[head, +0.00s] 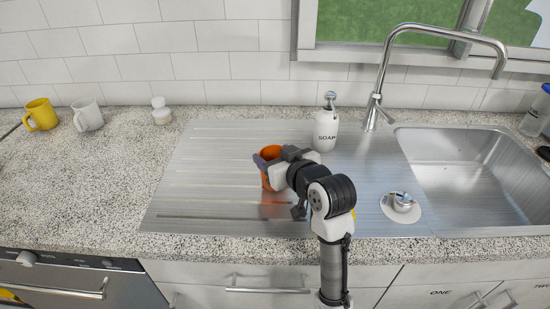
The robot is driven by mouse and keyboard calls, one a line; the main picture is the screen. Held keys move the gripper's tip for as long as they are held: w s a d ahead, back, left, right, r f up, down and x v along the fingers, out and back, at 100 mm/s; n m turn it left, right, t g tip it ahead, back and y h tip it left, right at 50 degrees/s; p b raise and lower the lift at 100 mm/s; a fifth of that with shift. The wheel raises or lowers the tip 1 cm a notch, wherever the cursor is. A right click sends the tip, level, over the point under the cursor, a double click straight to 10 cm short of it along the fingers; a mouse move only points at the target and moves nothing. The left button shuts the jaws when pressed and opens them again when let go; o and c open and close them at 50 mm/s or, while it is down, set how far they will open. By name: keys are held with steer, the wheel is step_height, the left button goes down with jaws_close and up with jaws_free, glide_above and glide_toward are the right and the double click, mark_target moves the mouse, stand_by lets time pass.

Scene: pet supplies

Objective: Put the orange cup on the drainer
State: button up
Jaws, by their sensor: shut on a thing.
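The orange cup (267,182) is at the middle of the steel drainer (205,170), in the head view. My gripper (270,160) is shut on the cup, with its fingers at the cup's upper part. The cup looks upright, and its right side is hidden behind my gripper. An orange reflection shows on the steel below it. I cannot tell whether the cup's base touches the drainer.
A white soap bottle (326,130) stands close behind my gripper. The sink basin (460,165) and tap (378,100) are at the right. A strainer (402,203) lies left of the basin. Yellow (42,115) and white (88,115) mugs stand far left. The drainer's left part is clear.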

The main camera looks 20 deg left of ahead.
steer(key=shift+f, duration=0.15)
steer(key=o, duration=1)
steer(key=shift+r, duration=0.3)
steer(key=shift+b+v, duration=4.7)
steer(key=shift+v, duration=1.3)
